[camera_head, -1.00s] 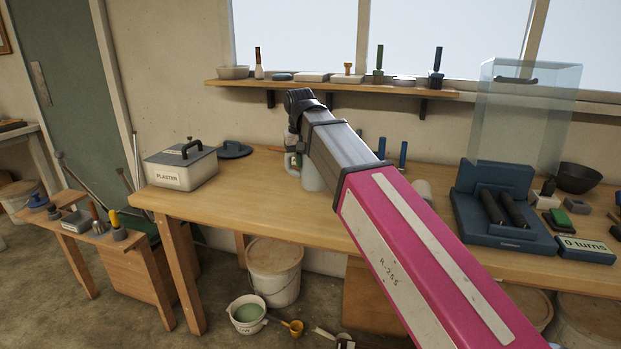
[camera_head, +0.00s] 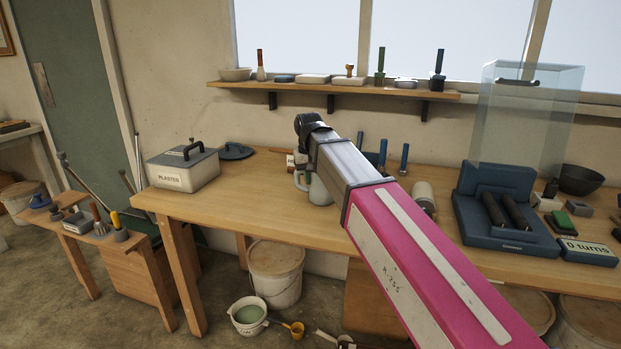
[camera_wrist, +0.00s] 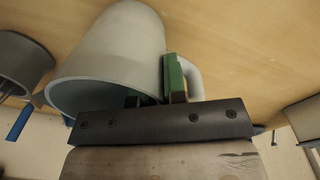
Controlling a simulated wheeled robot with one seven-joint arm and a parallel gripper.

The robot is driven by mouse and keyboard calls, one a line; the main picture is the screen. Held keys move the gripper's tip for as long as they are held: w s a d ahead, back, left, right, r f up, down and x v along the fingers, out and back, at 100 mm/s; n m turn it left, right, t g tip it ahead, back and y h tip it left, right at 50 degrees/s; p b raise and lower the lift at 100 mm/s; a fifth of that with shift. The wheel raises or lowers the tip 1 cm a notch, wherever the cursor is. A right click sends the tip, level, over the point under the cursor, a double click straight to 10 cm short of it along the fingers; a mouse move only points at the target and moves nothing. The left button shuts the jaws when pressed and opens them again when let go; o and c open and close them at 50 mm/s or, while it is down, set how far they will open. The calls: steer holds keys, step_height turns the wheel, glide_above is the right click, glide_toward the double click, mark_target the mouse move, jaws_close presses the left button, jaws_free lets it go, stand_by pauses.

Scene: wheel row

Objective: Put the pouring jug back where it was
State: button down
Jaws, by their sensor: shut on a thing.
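The pouring jug (camera_head: 319,190) is pale grey and shows partly behind my arm in the head view, over the back middle of the bench. Its handle is on the left there. In the wrist view the jug (camera_wrist: 118,48) fills the upper middle, its open mouth toward my gripper (camera_wrist: 155,88). My gripper is shut on the jug's wall by the rim. One green-padded finger is between wall and handle; the other is partly hidden at the mouth. I cannot tell whether the jug's base touches the bench (camera_head: 235,215).
Blue-handled tools (camera_head: 404,158), a white cylinder (camera_head: 424,196) and a blue roller stand (camera_head: 500,215) are to the right. The bench front between box and arm is clear. A shelf (camera_head: 330,90) hangs above.

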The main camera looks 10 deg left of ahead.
steer(key=shift+f, duration=0.1)
steer(key=c, duration=1.2)
jaws_free()
steer(key=shift+o, duration=0.2)
steer(key=r, duration=1.2)
steer(key=shift+s+a+r, duration=0.1)
steer(key=shift+s+a, duration=0.05)
steer(key=shift+s, duration=0.2)
